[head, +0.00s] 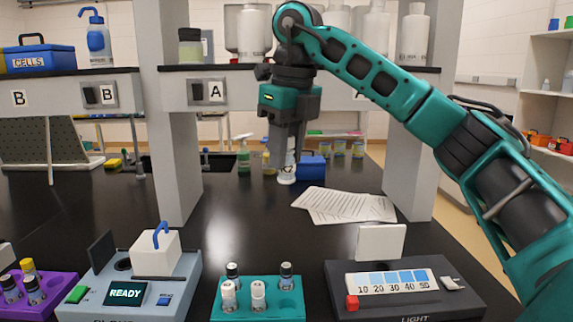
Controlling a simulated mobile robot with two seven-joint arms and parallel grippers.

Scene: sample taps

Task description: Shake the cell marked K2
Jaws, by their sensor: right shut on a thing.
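My right gripper (288,150) points down above the middle of the black bench, shut on a small pale cell (287,174). The cell hangs clear of the near racks, with its lower part showing below the fingers. It bears a dark mark that I cannot read for certain, so I cannot tell whether it is K2. A teal rack (234,311) at the front holds several cells with dark or white tops. My left gripper is not in view.
A grey instrument (190,278) reading READY stands front left, beside a purple rack (62,291) of cells. A dark LIGHT box (455,297) stands front right. Papers (345,205) lie behind. Shelf posts (182,165) flank the open middle of the bench.

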